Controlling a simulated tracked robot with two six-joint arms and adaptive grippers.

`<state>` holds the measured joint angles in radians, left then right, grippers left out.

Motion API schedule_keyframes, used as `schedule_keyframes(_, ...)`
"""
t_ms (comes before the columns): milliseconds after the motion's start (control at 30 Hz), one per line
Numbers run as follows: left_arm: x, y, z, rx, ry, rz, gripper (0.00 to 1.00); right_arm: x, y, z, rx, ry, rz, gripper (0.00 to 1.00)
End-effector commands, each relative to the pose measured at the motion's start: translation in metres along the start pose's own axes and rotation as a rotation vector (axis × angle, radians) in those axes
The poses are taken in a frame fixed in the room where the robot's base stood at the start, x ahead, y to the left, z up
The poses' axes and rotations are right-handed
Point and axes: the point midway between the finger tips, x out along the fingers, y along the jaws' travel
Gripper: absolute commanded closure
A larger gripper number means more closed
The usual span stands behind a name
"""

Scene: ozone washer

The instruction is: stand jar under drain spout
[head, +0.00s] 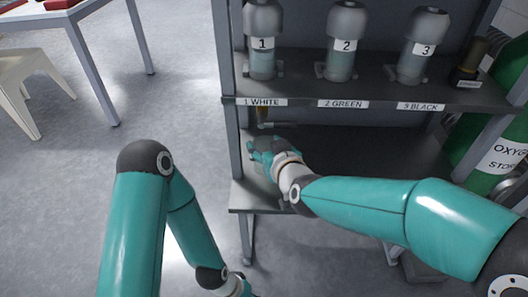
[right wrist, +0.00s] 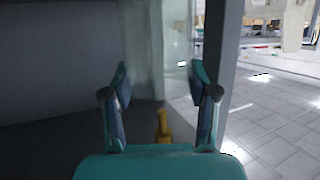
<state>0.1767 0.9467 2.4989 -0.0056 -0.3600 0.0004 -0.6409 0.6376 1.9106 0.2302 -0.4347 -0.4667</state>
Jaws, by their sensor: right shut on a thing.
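My right gripper (head: 264,150) reaches into the lower bay of the rack, near its left post. It is shut on a clear glass jar (right wrist: 172,50), which shows between its two fingers in the right wrist view (right wrist: 161,82). In the head view the fingers mostly hide the jar. A brass drain spout (head: 262,115) hangs under the upper shelf, below the 1 WHITE label, just above the right gripper. A brass piece also shows between the fingers in the right wrist view (right wrist: 163,127). My left gripper (head: 246,288) is partly cut off at the bottom edge; its jaws are unclear.
Bottles numbered 1 (head: 263,68), 2 (head: 342,68) and 3 (head: 412,70) stand on the upper shelf (head: 300,90). The lower shelf (head: 243,197) is bare to the right of the gripper. A green oxygen cylinder (head: 478,150) stands at right. Open floor lies left of the rack.

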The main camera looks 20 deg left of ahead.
Motion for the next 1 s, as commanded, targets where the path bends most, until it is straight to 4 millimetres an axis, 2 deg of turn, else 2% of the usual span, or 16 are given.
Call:
schedule_keyframes(100,0.002,-0.001,0.000,0.000,0.000,0.000,0.60,0.016,0.000,-0.006,-0.001,0.002,0.000,0.82)
schedule_keyframes(233,0.003,-0.001,0.000,0.000,0.000,0.000,0.60,0.022,0.000,-0.007,0.000,0.001,0.000,0.82)
schedule_keyframes(433,0.018,-0.007,0.000,0.000,0.000,0.000,0.60,0.030,0.000,0.017,-0.001,0.000,0.000,0.82)
schedule_keyframes(533,0.023,-0.008,0.000,0.000,0.000,0.000,0.60,0.033,0.000,0.025,-0.001,0.002,0.000,0.82)
schedule_keyframes(900,0.025,-0.009,0.000,0.000,0.000,0.000,0.60,0.034,0.000,0.028,0.000,0.002,0.000,0.82)
schedule_keyframes(933,0.023,-0.008,0.000,0.000,0.000,0.000,0.60,0.034,0.000,0.027,0.000,0.001,0.000,0.36)
schedule_keyframes(967,0.023,-0.008,0.000,0.000,0.000,0.000,0.60,0.034,0.000,0.027,0.000,0.000,0.000,0.31)
schedule_keyframes(1000,0.023,-0.008,0.000,0.000,0.000,0.000,0.60,0.034,0.000,0.027,0.000,0.000,0.000,0.31)
